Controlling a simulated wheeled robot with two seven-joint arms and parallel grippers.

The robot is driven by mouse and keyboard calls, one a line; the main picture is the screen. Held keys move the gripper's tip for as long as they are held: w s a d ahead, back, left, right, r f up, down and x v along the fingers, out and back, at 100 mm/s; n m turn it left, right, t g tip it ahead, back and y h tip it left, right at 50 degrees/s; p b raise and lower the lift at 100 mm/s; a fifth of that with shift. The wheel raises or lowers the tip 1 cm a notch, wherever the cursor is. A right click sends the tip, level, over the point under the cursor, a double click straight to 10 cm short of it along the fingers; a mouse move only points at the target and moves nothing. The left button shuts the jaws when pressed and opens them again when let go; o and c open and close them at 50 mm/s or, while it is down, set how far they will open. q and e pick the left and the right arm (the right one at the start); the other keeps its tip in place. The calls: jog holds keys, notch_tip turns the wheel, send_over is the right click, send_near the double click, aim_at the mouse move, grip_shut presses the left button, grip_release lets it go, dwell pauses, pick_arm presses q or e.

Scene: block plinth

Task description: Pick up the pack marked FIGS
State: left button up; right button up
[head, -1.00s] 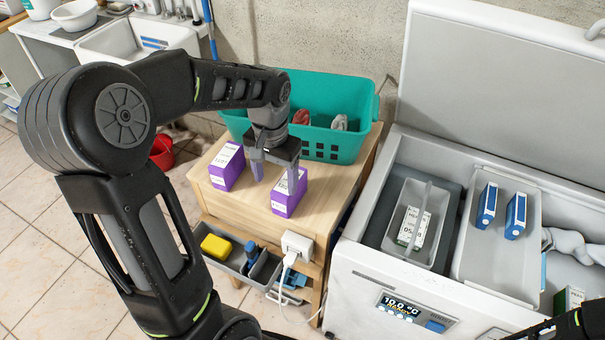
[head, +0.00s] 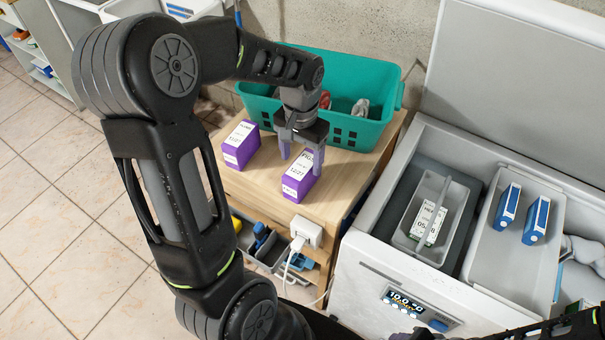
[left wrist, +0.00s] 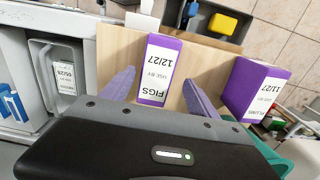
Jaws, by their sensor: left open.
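The pack marked FIGS (head: 300,180) is a purple box with a white label, standing upright on the wooden top (head: 258,190). My left gripper (head: 302,158) is open above it, pointing down. In the left wrist view the FIGS pack (left wrist: 158,70) shows between the two spread fingers of the left gripper (left wrist: 160,90), with a visible gap on each side. A second purple pack (head: 241,146) stands to the left; its label seems to read PLUMS (left wrist: 255,88).
A teal basket (head: 350,133) stands behind the packs. An open white freezer box (head: 350,262) is on the right, with a grey basket (head: 452,235) and blue packs (head: 508,205). A white plug (head: 306,232) and a tool tray (left wrist: 205,38) are at the stand's front.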

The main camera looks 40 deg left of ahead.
pick_arm(q)
jog(key=shift+s+d+f+p, duration=0.15)
jog(key=shift+f+p, duration=0.15)
jog(key=shift+f, duration=1)
jog(key=shift+s+d+f+p, duration=0.15)
jog(key=shift+f+p, duration=0.15)
jog(key=shift+f, duration=1)
jog(key=shift+w, duration=0.1)
jog(key=shift+c, duration=0.2)
grip_shut()
